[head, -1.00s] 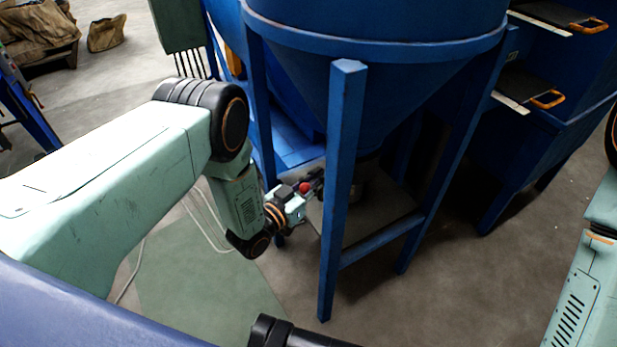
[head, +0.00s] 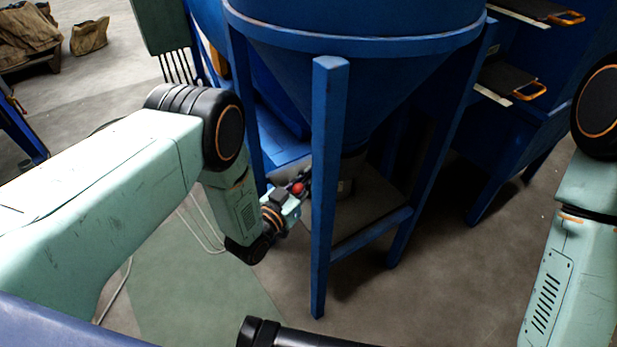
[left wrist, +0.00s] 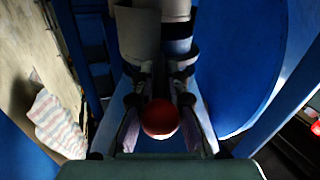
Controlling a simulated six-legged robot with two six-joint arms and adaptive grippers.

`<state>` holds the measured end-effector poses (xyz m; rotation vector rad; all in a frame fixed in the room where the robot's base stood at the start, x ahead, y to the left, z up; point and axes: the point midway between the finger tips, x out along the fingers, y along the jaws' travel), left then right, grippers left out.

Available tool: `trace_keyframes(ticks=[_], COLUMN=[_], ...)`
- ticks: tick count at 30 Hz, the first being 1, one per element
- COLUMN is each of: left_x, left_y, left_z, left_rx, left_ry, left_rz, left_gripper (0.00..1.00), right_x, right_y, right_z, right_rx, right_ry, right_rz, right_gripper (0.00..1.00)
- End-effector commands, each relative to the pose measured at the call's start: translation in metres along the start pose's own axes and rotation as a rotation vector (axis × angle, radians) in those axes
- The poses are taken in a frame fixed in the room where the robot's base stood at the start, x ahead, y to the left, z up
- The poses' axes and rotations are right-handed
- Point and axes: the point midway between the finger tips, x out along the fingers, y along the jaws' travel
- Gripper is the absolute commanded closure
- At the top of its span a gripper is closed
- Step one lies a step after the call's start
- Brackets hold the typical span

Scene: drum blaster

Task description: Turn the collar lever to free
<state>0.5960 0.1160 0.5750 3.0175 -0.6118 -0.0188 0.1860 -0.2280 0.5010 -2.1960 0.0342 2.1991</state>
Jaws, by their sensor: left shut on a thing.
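The collar lever shows as a round red knob (head: 297,188) beneath the blue hopper, left of its near leg. My left gripper (head: 300,186) reaches in from the left at the knob. In the left wrist view the red knob (left wrist: 160,119) sits between the fingers of my left gripper (left wrist: 160,108), which is shut on it. A pale cylindrical outlet with a collar (left wrist: 158,40) stands just beyond the fingers. The lever's shaft and the collar's markings cannot be made out. My right arm shows at the right edge of the head view; its gripper is out of view.
The blue hopper (head: 350,65) stands on blue legs (head: 326,190), the near one close to the right of my left gripper. A blue cabinet with orange-handled trays (head: 510,80) stands at the right. A striped cloth (left wrist: 55,125) lies left in the wrist view.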

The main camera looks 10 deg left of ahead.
Motion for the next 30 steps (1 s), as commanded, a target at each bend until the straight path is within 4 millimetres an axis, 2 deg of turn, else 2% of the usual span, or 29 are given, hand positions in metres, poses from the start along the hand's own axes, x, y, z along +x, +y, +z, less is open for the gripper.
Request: trace_keyframes(ticks=[1,2,9,20,23,30], left_x=[-0.005,-0.005,-0.004,-0.006,-0.017,-0.065], left_y=[0.000,-0.001,-0.001,-0.001,-0.001,-0.001], left_z=[0.005,0.005,0.004,0.002,0.002,0.003], left_rx=[-0.006,-0.006,-0.004,-0.002,-0.002,-0.004], left_ry=[-0.013,-0.013,-0.009,-0.005,-0.007,-0.009], left_rz=[-0.004,-0.004,-0.004,-0.002,-0.003,-0.005], left_gripper=[1.00,0.86,0.65,0.64,0.64,0.64], right_x=[0.000,0.000,0.000,0.000,0.000,0.000], right_y=[0.000,0.000,0.000,0.000,0.000,0.000], right_z=[0.000,0.000,0.000,0.000,0.000,0.000], right_rx=[0.000,0.000,0.000,0.000,0.000,0.000], right_ry=[0.000,0.000,0.000,0.000,0.000,0.000], right_rz=[0.000,0.000,0.000,0.000,0.000,0.000], right_gripper=[0.60,0.60,0.60,0.60,0.60,0.60])
